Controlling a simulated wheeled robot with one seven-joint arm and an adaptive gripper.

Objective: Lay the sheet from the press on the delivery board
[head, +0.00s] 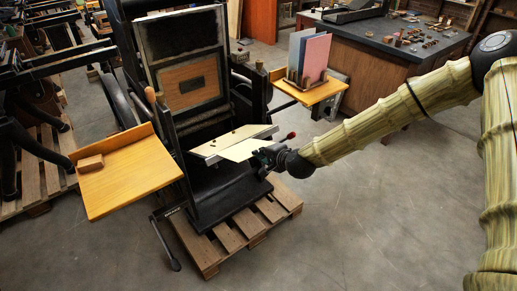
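The cream sheet (240,150) is at the front of the press (190,85), low between its side frames, against the pale platen edge (205,149). My gripper (262,156) reaches in from the right and is at the sheet's right edge. The fingers are dark and small against the black press, so I cannot tell whether they are closed on the sheet. Whether the sheet rests on the platen is also unclear. A yellow wooden board (125,185) sticks out on the press's left side, probably the delivery board. A small wooden block (90,163) lies at its left edge.
A second yellow board (312,97) on the right holds a rack with upright blue and pink sheets (310,55). A red-knobbed lever (291,135) is close to my gripper. The press stands on a pallet (250,225). A dark-topped cabinet (400,45) stands behind. The floor in front is clear.

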